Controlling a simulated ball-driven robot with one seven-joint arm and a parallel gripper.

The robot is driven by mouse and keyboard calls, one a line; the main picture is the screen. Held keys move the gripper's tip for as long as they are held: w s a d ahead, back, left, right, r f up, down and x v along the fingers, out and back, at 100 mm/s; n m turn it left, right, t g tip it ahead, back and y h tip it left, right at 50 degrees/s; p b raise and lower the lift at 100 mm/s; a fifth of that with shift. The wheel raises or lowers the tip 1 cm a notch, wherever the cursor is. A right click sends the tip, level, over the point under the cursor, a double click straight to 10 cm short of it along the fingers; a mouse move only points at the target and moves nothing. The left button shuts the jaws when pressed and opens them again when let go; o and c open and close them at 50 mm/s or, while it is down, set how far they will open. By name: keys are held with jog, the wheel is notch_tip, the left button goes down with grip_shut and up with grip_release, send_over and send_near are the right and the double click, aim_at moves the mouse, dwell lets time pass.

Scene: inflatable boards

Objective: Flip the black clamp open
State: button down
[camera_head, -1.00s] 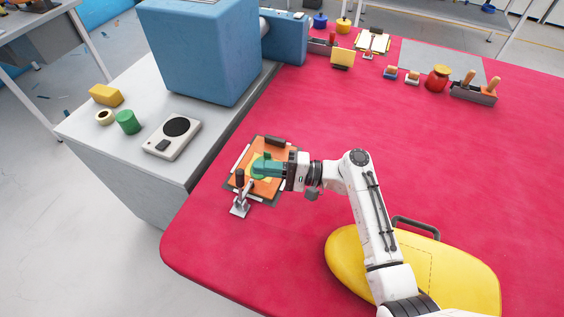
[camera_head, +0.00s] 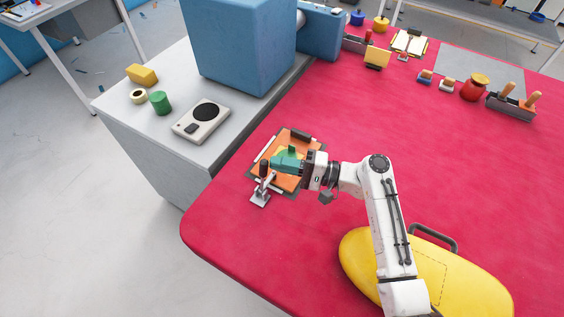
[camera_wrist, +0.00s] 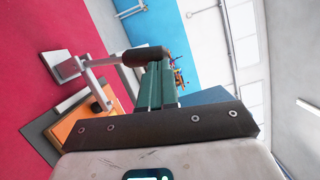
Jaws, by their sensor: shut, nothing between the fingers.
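A toggle clamp with a black handle (camera_head: 263,168) and a grey metal base (camera_head: 261,198) stands at the near left corner of an orange board (camera_head: 287,183). Its handle points up. In the wrist view the black handle (camera_wrist: 143,56) crosses right at the fingertips, with the metal link and base plate (camera_wrist: 70,67) to the left. My gripper (camera_head: 274,160) has green fingers, shut and empty, above the board just right of the handle. The shut fingers also show in the wrist view (camera_wrist: 158,75). I cannot tell whether they touch the handle.
A black block (camera_head: 301,136) sits at the board's far edge. The board lies on a red table (camera_head: 400,110) near its left edge. A grey bench (camera_head: 150,130) with a scale (camera_head: 202,120) and a blue box (camera_head: 240,50) adjoins. A yellow bag-like object (camera_head: 440,275) lies near right.

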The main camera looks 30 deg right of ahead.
jog(key=shift+s+a+r+n, duration=0.2)
jog(key=shift+a+n, duration=0.15)
jog(key=shift+n, duration=0.05)
jog(key=s+a+f+n+h+b, duration=0.1)
jog(key=s+a+n+b, duration=0.1)
jog(key=a+n, duration=0.1)
jog(key=s+a+f+n+h+b, duration=0.1)
jog(key=s+a+n+h+b, duration=0.1)
jog(key=n, duration=0.3)
jog(key=s+a+f+n+h+b, duration=0.1)
jog(key=s+a+n+b, duration=0.1)
jog(key=a+n, duration=0.2)
jog(key=shift+s+a+f+g, duration=0.1)
jog(key=shift+s+a+g, duration=0.3)
jog(key=shift+a, duration=0.15)
jog(key=shift+s+a+f+b, duration=0.1)
jog(key=shift+a+f+b, duration=0.1)
jog(key=shift+f+b, duration=0.15)
jog(key=shift+s+f+h, duration=0.1)
jog(key=shift+f+h, duration=0.1)
jog(key=shift+h, duration=0.1)
